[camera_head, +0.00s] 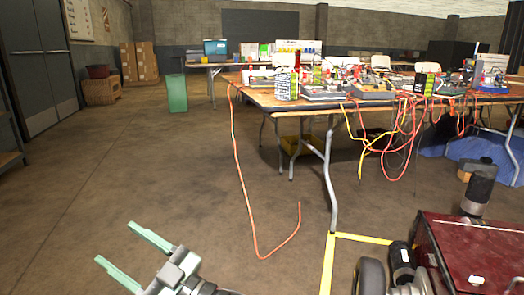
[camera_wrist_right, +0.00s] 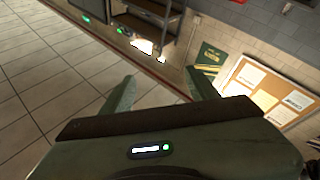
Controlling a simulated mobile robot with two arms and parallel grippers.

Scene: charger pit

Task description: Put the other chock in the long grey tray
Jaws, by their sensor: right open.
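My right gripper (camera_head: 114,241) is low at the bottom left of the head view, its two pale green fingers spread apart with nothing between them. In the right wrist view the same gripper (camera_wrist_right: 160,73) is open and empty, with tiled floor and a wall beyond it. My left gripper does not show. I cannot make out a chock in either view. Several low grey items, one of them a flat grey item (camera_head: 325,94), sit on the long table, but I cannot tell whether any is the long grey tray.
The long wooden table (camera_head: 262,99) carries crowded equipment. Orange cables (camera_head: 243,180) hang from it to the floor. A green bin (camera_head: 177,93) stands at the back left. A dark red box-like object (camera_head: 475,245) is at the lower right, by yellow floor tape (camera_head: 327,265). Floor at left is clear.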

